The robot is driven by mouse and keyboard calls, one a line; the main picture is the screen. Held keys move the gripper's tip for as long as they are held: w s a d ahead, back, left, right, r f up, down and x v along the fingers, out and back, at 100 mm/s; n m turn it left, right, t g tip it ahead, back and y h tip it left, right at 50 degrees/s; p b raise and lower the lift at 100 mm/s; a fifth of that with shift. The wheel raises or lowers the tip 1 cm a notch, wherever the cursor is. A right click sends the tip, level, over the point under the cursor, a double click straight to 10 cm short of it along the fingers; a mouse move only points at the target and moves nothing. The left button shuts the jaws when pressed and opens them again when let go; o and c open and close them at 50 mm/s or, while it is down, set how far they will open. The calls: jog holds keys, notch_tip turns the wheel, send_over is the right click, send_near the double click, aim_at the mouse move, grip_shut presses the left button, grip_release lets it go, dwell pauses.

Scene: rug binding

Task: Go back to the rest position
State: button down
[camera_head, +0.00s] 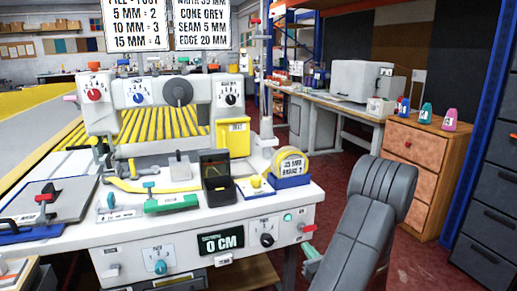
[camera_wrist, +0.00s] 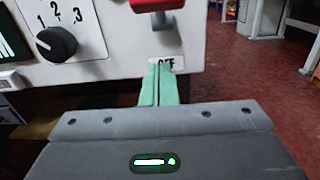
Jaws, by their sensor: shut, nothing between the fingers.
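My gripper (camera_wrist: 156,85) shows in the wrist view as two thin green fingers pressed together, with nothing between them. Its tips are in front of the machine's white front panel (camera_wrist: 100,38), just below a red lever (camera_wrist: 157,5). The fingers cover part of a label that seems to read OFF (camera_wrist: 168,63). Whether the tips touch the panel I cannot tell. In the head view my grey arm (camera_head: 365,220) is bent low at the right end of the machine table, near the red lever (camera_head: 308,228).
The machine (camera_head: 160,105) stands on the white table, with a yellow tape roll (camera_head: 289,163) at its right end. A numbered dark knob (camera_wrist: 56,43) is left of the fingers. A wooden drawer unit (camera_head: 412,170) stands behind my arm. Red floor (camera_head: 335,170) lies open between.

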jog(key=shift+w+f+t+b, duration=0.5)
jog(key=shift+f+t+b, duration=0.05)
jog(key=shift+f, duration=0.35)
jog(key=shift+w+f+t+b, duration=0.5)
jog(key=shift+f+t+b, duration=0.05)
jog(key=shift+f, duration=0.35)
